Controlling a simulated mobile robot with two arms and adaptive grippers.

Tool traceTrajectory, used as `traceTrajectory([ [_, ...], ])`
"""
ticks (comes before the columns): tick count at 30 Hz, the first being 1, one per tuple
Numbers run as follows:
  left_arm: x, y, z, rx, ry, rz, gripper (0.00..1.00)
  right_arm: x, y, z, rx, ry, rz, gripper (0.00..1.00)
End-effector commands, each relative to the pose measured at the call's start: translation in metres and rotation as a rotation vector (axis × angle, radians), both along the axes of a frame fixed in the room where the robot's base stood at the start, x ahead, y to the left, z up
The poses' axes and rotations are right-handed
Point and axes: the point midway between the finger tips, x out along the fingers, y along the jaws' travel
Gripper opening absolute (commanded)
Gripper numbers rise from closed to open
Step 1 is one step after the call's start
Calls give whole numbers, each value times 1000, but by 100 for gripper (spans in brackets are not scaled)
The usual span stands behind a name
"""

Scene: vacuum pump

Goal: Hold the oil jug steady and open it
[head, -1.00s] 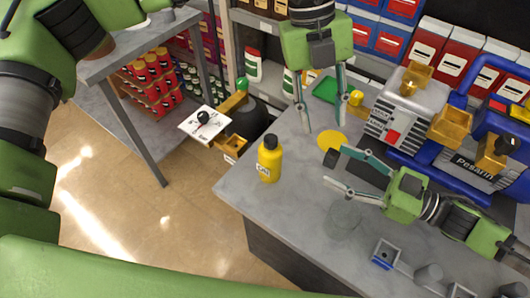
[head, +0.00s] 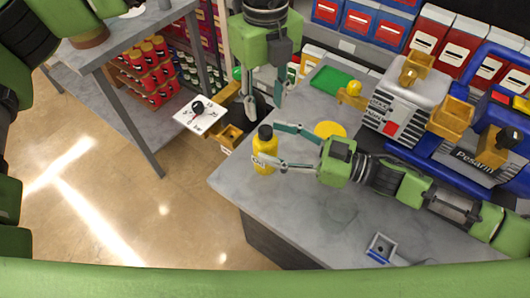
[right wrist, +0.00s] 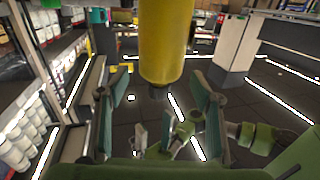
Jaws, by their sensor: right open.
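The oil jug, a yellow bottle with a black cap (head: 264,152), stands upright near the left edge of the grey table. My right gripper (head: 267,143) reaches in from the right, with one finger on each side of the jug. Its fingers are apart, and contact cannot be told. In the right wrist view the yellow jug body (right wrist: 166,42) lies between the two open fingers (right wrist: 158,88). My left gripper (head: 264,110) points down just above and behind the jug, near the cap. Its fingers are apart, with nothing visible between them.
The blue vacuum pump with its grey motor (head: 405,105) stands at the right of the table (head: 300,205). Shelves (head: 150,70) stand at the back left.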

Motion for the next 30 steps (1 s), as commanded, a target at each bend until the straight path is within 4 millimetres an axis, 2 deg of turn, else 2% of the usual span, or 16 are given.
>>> traceTrajectory([
  [6, 0, 0, 0, 0, 0, 0, 35, 9, 23, 0, 1, 0, 1, 60],
  [17, 0, 0, 0, 0, 0, -1, 35, 11, 29, 0, -1, 0, -1, 60],
  [18, 0, 0, 0, 0, 0, -1, 35, 11, 29, 0, -1, 0, -1, 57],
  [24, 0, 0, 0, 0, 0, -1, 35, 11, 29, 0, -1, 0, 0, 5],
  [25, 0, 0, 0, 0, 0, -1, 35, 11, 28, 0, -1, 0, 0, 0],
  [30, 0, 0, 0, -1, 1, -30, 35, 11, 28, 0, -1, 0, 0, 0],
])
